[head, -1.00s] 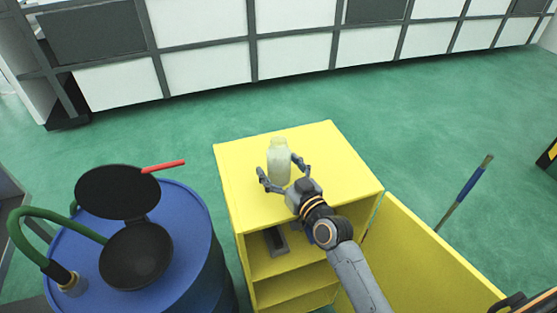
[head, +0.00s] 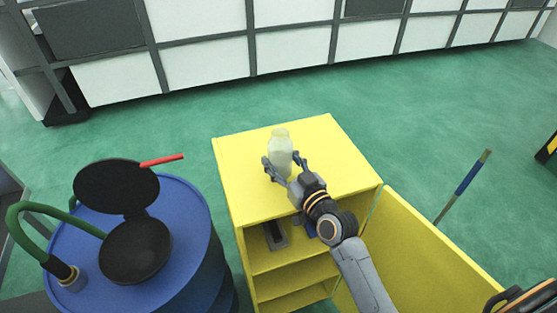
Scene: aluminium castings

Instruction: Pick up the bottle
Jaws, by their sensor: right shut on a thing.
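The bottle (head: 280,147) is pale, translucent and whitish, with a short neck. It is upright over the top of the yellow cabinet (head: 340,160) in the head view. My right gripper (head: 283,165) reaches in from the lower right and is shut on the bottle, one finger on each side of its body. The fingers hide part of the bottle's lower sides. I cannot tell whether its base touches the cabinet top. My left gripper is not in view.
A blue drum (head: 190,235) with black round lids and a green hose (head: 45,215) stands at the left. The cabinet's yellow door (head: 420,245) hangs open at the right. A dark object (head: 275,236) lies on the upper shelf. The cabinet top around the bottle is clear.

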